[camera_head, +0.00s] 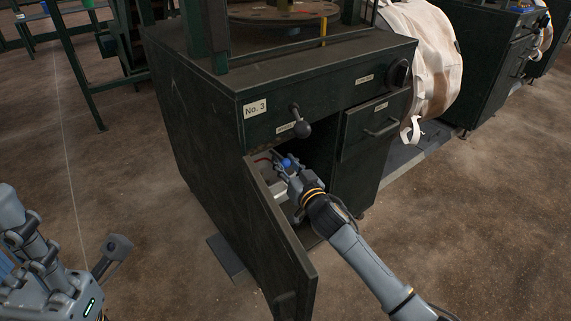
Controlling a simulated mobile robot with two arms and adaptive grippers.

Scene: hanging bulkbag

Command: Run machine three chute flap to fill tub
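The dark green machine cabinet (190,120) carries a "No. 3" label (255,108). A lever with a dark ball knob (302,129) sticks out of its front; I cannot tell whether this works the chute flap. The lower cabinet door (275,240) stands open. My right gripper (287,165) is in the opening below the lever, next to a small blue part; I cannot tell whether it grips it. A pale object (276,188), possibly the tub, shows partly behind the door edge and my arm. My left gripper (112,252) is at the lower left, away from the machine.
The open door sticks out left of my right arm. The brown floor (470,220) is clear at right.

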